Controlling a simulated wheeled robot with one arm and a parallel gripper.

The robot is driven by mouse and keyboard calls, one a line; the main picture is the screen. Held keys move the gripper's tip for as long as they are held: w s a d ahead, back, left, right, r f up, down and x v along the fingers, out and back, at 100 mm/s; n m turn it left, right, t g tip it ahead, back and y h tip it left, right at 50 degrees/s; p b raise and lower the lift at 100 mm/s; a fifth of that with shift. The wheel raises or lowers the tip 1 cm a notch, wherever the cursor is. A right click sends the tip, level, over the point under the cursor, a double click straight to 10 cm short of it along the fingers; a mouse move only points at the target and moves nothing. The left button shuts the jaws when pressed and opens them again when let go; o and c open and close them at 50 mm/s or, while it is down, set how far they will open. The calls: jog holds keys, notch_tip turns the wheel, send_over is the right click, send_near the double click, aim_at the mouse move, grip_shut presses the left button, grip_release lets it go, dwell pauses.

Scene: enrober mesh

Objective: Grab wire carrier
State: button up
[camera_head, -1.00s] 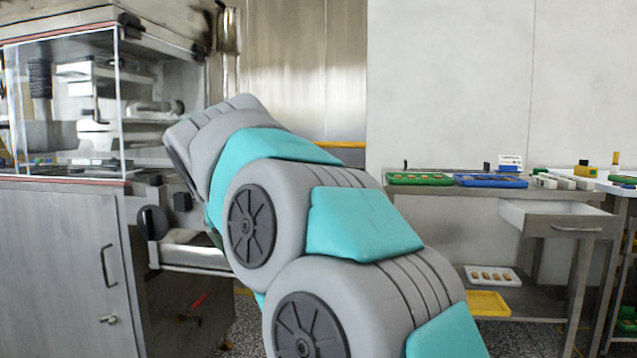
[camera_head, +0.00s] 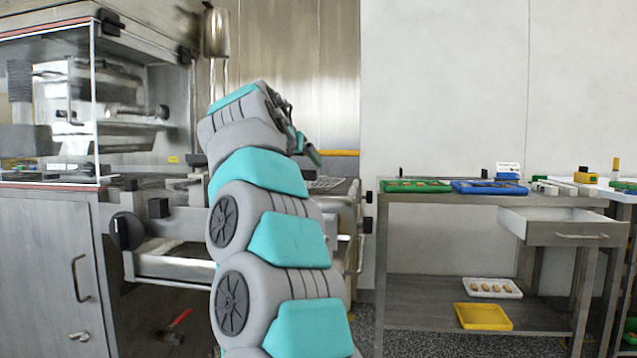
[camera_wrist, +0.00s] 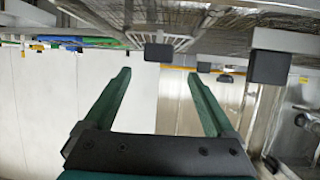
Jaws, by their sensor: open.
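My gripper (camera_head: 308,150) is raised above the machine's outlet end in the head view, partly hidden by my arm. In the wrist view, my gripper (camera_wrist: 158,74) shows two green fingers spread wide, with nothing between them. A pale wire grid (camera_head: 325,184) lies at the outlet end, just beyond my arm; it looks like the wire carrier. In the wrist view, which looks upside down, a slatted grid (camera_wrist: 176,40) shows beyond the fingertips, beside a black block (camera_wrist: 158,53). The fingers appear apart from both. Much of the grid is hidden by my arm in the head view.
The steel enrober machine (camera_head: 45,235) with a clear guard stands at left. A steel table (camera_head: 420,198) at right bears a green tray (camera_head: 388,187) and a blue tray (camera_head: 462,189). A yellow tray (camera_head: 484,316) sits on its lower shelf. Floor between is clear.

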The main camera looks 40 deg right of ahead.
aim_at(308, 170)
jog(key=p+x, duration=0.1)
jog(key=x, duration=0.4)
jog(key=shift+s+f, duration=0.15)
jog(key=shift+s, duration=0.05)
jog(key=shift+c, duration=0.2)
grip_shut()
